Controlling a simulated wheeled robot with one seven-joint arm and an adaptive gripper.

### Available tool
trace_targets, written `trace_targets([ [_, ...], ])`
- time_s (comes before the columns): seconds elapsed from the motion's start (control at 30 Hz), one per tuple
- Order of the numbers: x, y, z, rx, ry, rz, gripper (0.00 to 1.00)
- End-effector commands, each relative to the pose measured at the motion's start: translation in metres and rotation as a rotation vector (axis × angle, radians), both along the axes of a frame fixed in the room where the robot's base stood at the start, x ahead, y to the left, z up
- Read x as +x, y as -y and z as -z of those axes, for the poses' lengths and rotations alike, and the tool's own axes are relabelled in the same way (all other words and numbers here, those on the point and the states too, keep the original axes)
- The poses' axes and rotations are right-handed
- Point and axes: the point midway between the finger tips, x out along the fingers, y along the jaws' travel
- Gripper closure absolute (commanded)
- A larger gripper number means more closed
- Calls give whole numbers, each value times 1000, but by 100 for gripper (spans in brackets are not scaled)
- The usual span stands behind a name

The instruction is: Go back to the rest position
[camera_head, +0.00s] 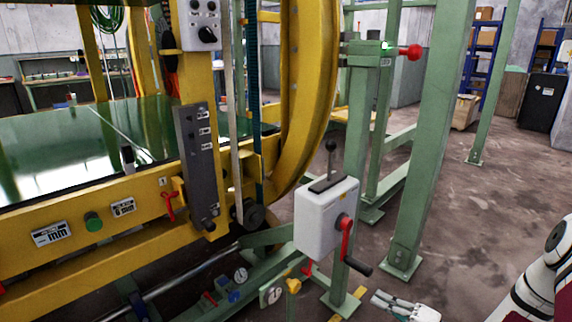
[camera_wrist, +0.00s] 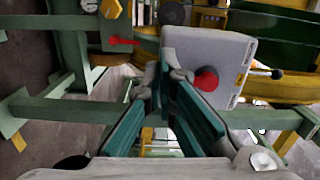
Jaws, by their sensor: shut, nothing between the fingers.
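My gripper (camera_head: 378,300) is low at the bottom of the head view, right of the white control box and in front of the green posts. Its fingers are shut and empty in the wrist view (camera_wrist: 165,78). The white control box (camera_head: 318,222) carries a black-knobbed lever on top and a red crank (camera_head: 347,238) with a black handle on its side. In the wrist view the box (camera_wrist: 228,52) shows just beyond my fingers, with its red hub (camera_wrist: 206,79). I cannot tell the exact gap. My white arm comes in from the lower right.
The yellow ring machine (camera_head: 312,100) with a dark green bed (camera_head: 60,150) fills the left. A green post (camera_head: 432,130) stands behind my gripper, near a red-knobbed lever (camera_head: 411,52). Gauges (camera_head: 241,275) sit low at the front. Bare floor (camera_head: 500,200) lies to the right.

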Motion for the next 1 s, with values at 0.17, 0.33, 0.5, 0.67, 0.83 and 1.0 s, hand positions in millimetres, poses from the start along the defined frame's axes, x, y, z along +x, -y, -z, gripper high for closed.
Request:
trace_targets([
  [0.17, -3, -20, -46, -22, -11, -138, 100],
  [0.33, -19, -51, -105, -71, -54, -331, 100],
  [0.5, -49, -83, -161, -155, -124, -522, 100],
  [0.67, -86, -108, -205, -265, -203, -673, 100],
  [0.83, -132, -127, -242, -409, -294, -797, 100],
  [1.0, -181, -138, -271, -577, -386, -873, 100],
])
